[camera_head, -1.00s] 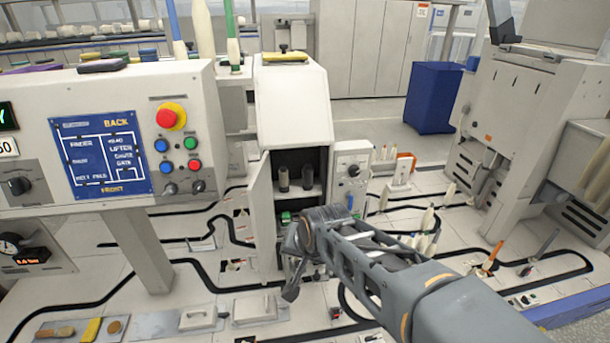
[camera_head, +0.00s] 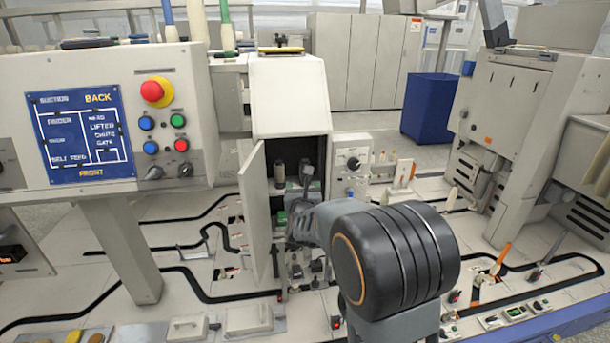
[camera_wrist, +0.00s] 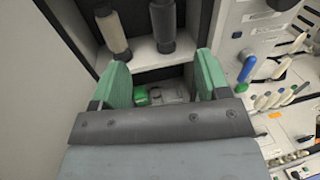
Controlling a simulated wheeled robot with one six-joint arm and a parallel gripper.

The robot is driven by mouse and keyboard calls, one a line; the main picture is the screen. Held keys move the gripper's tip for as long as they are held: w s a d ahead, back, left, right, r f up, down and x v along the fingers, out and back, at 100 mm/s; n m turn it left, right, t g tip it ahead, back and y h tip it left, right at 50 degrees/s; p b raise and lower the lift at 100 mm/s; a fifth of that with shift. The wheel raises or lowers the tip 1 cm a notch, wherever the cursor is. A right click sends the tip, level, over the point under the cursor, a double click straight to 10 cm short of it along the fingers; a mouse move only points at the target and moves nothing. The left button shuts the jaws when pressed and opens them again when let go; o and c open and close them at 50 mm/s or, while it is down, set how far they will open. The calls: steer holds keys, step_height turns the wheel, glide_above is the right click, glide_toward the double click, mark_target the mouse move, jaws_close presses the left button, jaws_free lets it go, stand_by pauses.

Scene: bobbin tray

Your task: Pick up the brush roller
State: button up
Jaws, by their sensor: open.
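Two roller-like cylinders stand upright on a shelf inside the open cabinet (camera_head: 291,95). The left one (camera_wrist: 113,35) is beige with dark ends; it also shows in the head view (camera_head: 279,172). The right one (camera_wrist: 163,22) is dark grey. I cannot tell for certain which is the brush roller. In the wrist view my gripper (camera_wrist: 157,68) has its two green fingers spread wide with nothing between them. It is in front of and below the shelf edge, apart from both cylinders. In the head view my arm hides part of the cabinet's lower opening.
The cabinet door (camera_head: 256,208) stands open on the left. A lower compartment holds a small green item (camera_wrist: 141,96). A white control box with a dial (camera_head: 351,160) stands close on the right. A button panel (camera_head: 110,120) is at the left.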

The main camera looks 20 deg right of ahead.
steer(key=shift+m, duration=0.5)
steer(key=shift+d+p+x, duration=0.1)
steer(key=shift+p+x, duration=0.65)
steer(key=shift+x, duration=2.75)
steer(key=shift+d+p+x, duration=0.15)
steer(key=shift+p+x, duration=0.6)
steer(key=shift+x, duration=2.8)
steer(key=shift+s, duration=0.1)
steer(key=c, duration=1)
